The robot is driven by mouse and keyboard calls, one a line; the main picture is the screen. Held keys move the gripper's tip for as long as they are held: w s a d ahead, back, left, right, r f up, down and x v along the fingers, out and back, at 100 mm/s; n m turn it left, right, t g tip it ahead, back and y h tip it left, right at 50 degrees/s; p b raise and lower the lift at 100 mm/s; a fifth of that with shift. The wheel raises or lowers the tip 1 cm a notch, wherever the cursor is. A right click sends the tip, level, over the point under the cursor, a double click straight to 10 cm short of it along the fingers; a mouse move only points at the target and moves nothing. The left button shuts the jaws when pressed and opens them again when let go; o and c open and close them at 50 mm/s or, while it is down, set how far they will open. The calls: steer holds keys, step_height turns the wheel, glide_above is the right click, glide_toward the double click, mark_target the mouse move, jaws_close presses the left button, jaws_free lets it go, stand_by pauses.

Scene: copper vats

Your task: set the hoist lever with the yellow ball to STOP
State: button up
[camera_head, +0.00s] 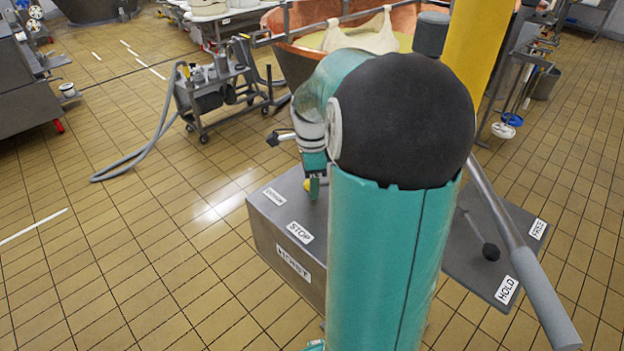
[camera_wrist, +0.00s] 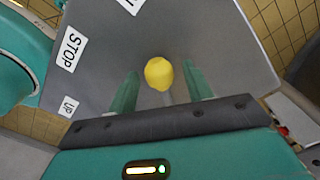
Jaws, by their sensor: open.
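The yellow ball (camera_wrist: 159,74) tops the hoist lever, whose short shaft shows just below it in the wrist view. My gripper (camera_wrist: 162,79) is open, with one green finger on each side of the ball and a gap to both. In the head view the ball (camera_head: 307,185) is partly hidden by my gripper (camera_head: 314,188). The grey hoist box (camera_head: 262,222) carries a STOP label (camera_head: 299,232), and STOP also shows in the wrist view (camera_wrist: 71,49). An UP label (camera_wrist: 68,106) sits below it there. I cannot tell which label the lever stands at.
A copper vat (camera_head: 290,62) and a yellow post (camera_head: 476,45) stand behind.

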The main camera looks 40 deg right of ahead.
jaws_close()
steer(key=shift+s, duration=0.1)
steer(key=shift+s+a+n, duration=0.4)
steer(key=shift+s+n, duration=0.45)
steer(key=shift+n, duration=0.05)
steer(key=shift+s+a+n, duration=0.4)
steer(key=shift+s+n, duration=0.4)
steer(key=shift+n, duration=0.1)
steer(key=shift+s+a+n, duration=0.15)
steer(key=shift+s+n, duration=1.45)
steer(key=shift+n, duration=0.1)
jaws_free()
